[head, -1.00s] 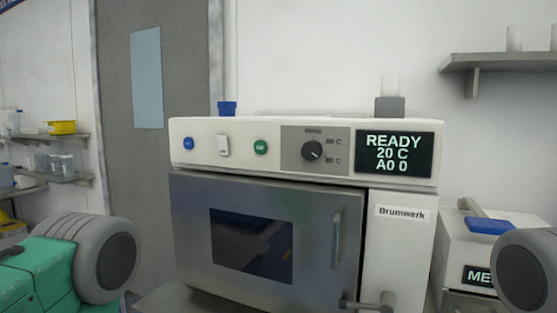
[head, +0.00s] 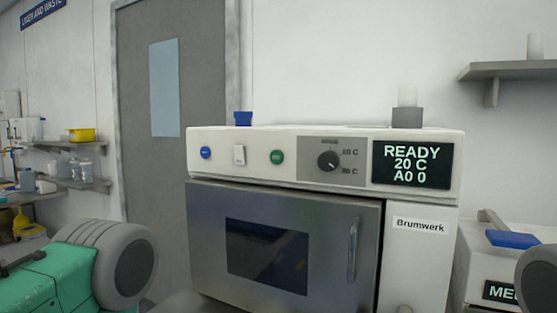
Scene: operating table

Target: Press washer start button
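The washer (head: 300,160) stands straight ahead with a white top panel and a steel door (head: 340,215) that is closed. On its panel are a blue button (head: 206,153), a white rocker switch (head: 239,155), a green button (head: 277,157) and a black dial (head: 328,160). The labels on the buttons are too small to read. The display (head: 411,165) reads READY, 20 C, A0 0. Grey and green parts of my arms show at the lower left and lower right edges. Neither gripper is in view.
A second white unit with a blue handle (head: 513,239) stands at the right. A grey wall shelf (head: 510,70) is at the upper right. Shelves with bottles and a yellow bin (head: 82,135) are at the left. A grey door (head: 150,90) is behind. The space before the washer's panel looks clear.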

